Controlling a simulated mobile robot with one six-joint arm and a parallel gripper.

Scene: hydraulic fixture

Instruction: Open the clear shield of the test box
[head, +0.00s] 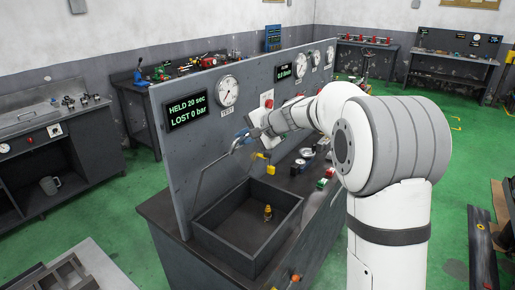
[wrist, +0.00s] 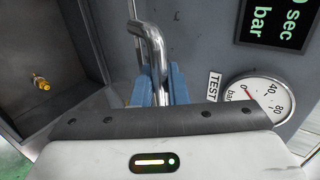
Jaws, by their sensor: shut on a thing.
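The test box (head: 290,207) is a dark box at the front of the bench, with a brass fitting (head: 267,212) inside. The fitting also shows in the wrist view (wrist: 40,82). A thin grey bar or edge (head: 208,168) rises from the box's back left toward my gripper (head: 243,139); it seems to belong to the clear shield. The pane itself is hard to make out, so its angle is uncertain. In the wrist view, the blue fingers of my gripper (wrist: 160,90) are shut on a bent silver handle (wrist: 153,38), above the box and near the upright panel.
The grey panel (head: 200,137) stands close behind my gripper, with a round TEST gauge (head: 228,90) and a display (head: 187,111) reading "HELD 20 sec, LOST 0 bar". A yellow handle (head: 268,167) and several buttons lie right of the gripper. Green floor surrounds the bench.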

